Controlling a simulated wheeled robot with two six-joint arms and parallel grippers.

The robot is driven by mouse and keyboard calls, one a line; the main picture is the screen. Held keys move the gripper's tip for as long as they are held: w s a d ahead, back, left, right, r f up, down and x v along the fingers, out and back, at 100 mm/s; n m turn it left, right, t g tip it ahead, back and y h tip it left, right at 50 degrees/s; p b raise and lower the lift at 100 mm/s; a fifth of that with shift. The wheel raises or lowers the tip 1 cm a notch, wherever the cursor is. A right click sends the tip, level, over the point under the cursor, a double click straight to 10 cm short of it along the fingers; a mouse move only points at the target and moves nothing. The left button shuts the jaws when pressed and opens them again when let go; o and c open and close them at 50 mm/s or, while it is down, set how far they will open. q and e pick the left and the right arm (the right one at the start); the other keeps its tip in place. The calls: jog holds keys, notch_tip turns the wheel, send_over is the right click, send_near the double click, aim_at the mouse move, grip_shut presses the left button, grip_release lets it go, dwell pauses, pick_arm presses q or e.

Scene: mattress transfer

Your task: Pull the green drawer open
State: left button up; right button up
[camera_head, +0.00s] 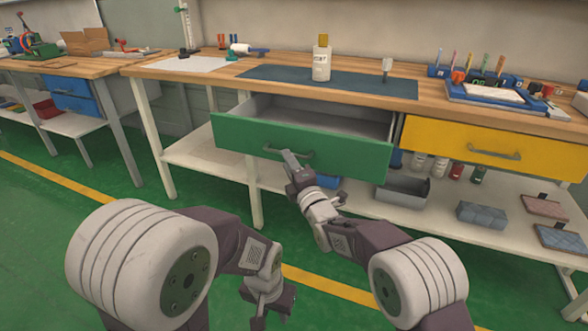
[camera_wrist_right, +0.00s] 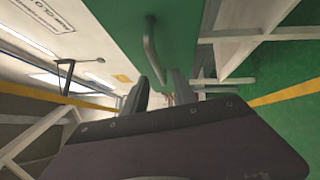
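The green drawer (camera_head: 300,147) under the bench top is pulled out, and its grey inside shows empty. Its grey bar handle (camera_head: 305,156) is on the front panel. My right gripper (camera_head: 287,157) is at the handle in the head view. In the right wrist view, my right gripper's fingers (camera_wrist_right: 160,84) are apart, with the near end of the handle (camera_wrist_right: 151,50) in front of and between their tips; contact is not clear. The drawer's green front (camera_wrist_right: 185,35) shows behind it. My left gripper (camera_head: 268,303) hangs low over the floor, away from the drawer; its fingers are unclear.
A yellow drawer (camera_head: 490,146) is shut at the right. A white bottle (camera_head: 321,63) stands on the blue mat (camera_head: 380,84) on the bench. The lower shelf (camera_head: 430,208) holds grey bins and blocks.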

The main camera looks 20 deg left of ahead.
jog(key=b+v, duration=0.1)
jog(key=v, duration=0.3)
jog(key=shift+s+d+b, duration=0.1)
jog(key=shift+b, duration=0.25)
